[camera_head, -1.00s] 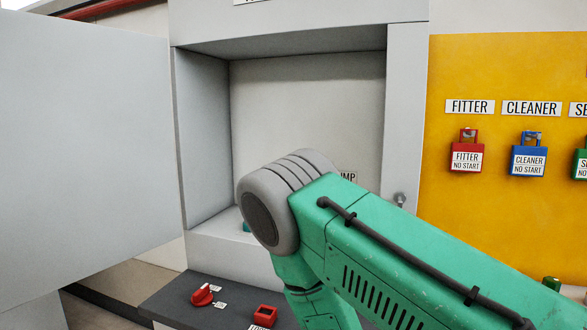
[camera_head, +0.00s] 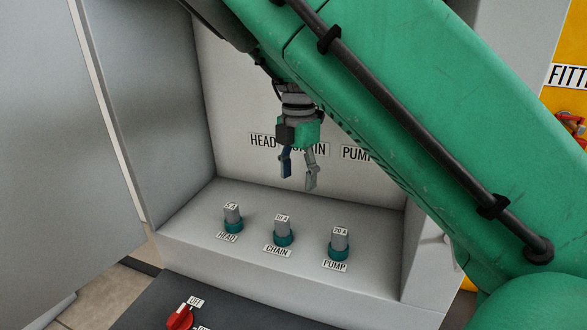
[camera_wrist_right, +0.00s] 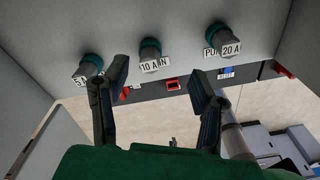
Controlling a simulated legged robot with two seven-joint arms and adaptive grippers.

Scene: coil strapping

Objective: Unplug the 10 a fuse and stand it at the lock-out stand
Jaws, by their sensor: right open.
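The 10 A fuse (camera_head: 283,228) stands upright, grey with a teal base, in the middle socket behind the CHAIN label. It also shows in the right wrist view (camera_wrist_right: 151,50), between and beyond the fingers. My right gripper (camera_head: 297,172) hangs inside the cabinet with its fingers pointing down, above the fuses and apart from them. It is open and empty; the wrist view shows its two spread fingers (camera_wrist_right: 160,75). I cannot make out the lock-out stand. My left gripper is not in view.
The 5 A fuse (camera_head: 233,215) stands left at HEAD and the 20 A fuse (camera_head: 338,241) right at PUMP. A grey cabinet door (camera_head: 45,150) stands open at left. A red switch (camera_head: 180,318) sits on the dark ledge below. A yellow board (camera_head: 568,45) is at right.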

